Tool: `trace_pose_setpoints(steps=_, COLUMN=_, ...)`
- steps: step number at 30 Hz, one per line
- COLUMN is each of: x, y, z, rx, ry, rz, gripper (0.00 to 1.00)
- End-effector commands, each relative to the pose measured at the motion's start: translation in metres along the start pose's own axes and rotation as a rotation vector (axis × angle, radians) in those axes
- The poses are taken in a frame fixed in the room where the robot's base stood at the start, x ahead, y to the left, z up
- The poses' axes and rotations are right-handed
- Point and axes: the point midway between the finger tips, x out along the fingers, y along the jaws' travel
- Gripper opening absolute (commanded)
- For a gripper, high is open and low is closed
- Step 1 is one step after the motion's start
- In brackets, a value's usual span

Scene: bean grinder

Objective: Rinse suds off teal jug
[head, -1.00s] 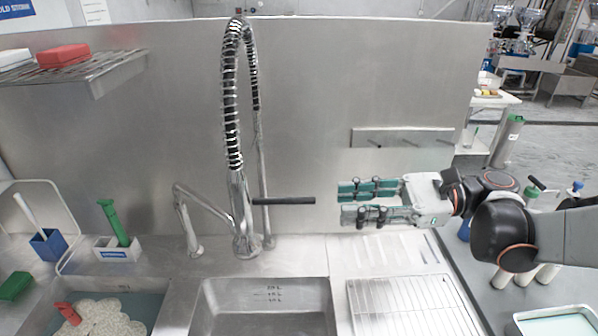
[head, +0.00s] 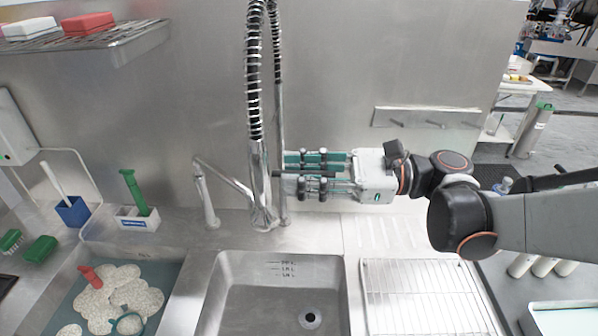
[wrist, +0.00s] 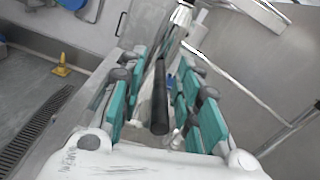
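A teal ring (head: 128,323) shows among pale suds (head: 125,290) in the left basin; it may be the teal jug's rim, but I cannot tell. The spray tap (head: 260,185) hangs from a coiled hose above the counter, behind the right basin (head: 275,300). Its black lever handle (head: 292,176) points right. My gripper (head: 285,173) is open, with its teal-padded fingers above and below the handle. In the wrist view the black handle (wrist: 160,100) lies between the spread fingers, with gaps to both sides.
A swivel spout (head: 208,195) stands left of the spray tap. A wire drying rack (head: 425,295) lies right of the right basin. A red item (head: 90,277) sticks out of the suds. A blue holder (head: 72,212) and a green-handled brush (head: 135,190) stand behind the left basin.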

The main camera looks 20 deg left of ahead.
Motion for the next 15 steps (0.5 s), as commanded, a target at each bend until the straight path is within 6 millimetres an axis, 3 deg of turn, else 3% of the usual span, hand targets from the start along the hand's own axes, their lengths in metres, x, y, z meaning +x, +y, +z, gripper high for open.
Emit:
trace_pose_setpoints(steps=12, x=0.0089, y=-0.0001, z=0.0002, rx=0.000, ry=0.000, rz=-0.001, gripper=0.31)
trace_pose_setpoints(steps=15, x=0.0088, y=0.0000, z=0.0002, rx=0.000, ry=0.000, rz=0.000, gripper=0.10)
